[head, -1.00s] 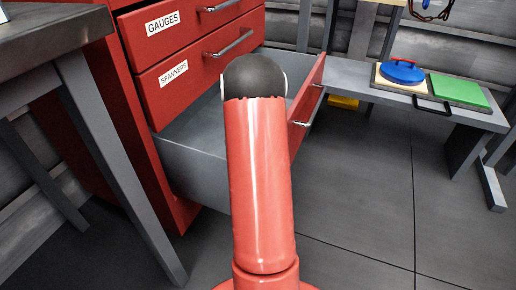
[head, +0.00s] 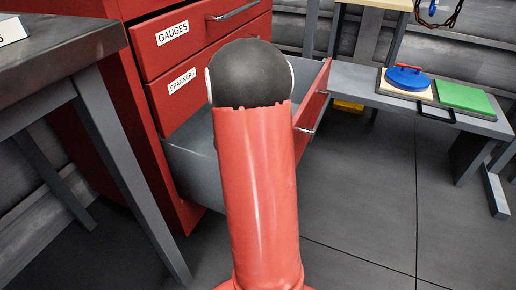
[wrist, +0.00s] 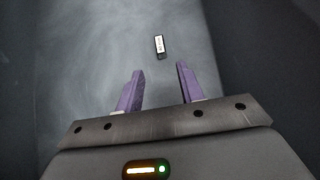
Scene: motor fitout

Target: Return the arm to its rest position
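My gripper (wrist: 158,90) shows in the wrist view with its two purple fingers apart and nothing between them. Beyond the fingertips, a small dark block with a white label (wrist: 159,45) lies on a grey surface, apart from the fingers. The label is too small to read. In the head view my red arm with its black joint fills the middle and hides my gripper. Behind it a lower drawer (head: 190,165) of the red cabinet stands pulled open, its inside mostly hidden by my arm.
The red cabinet has shut drawers labelled GAUGES (head: 172,34) and SPANNERS (head: 182,80). A dark table (head: 60,70) stands at the left. A low grey bench (head: 370,90) at the right holds a blue round lid (head: 408,79) and a green block (head: 464,97). The floor at the right is clear.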

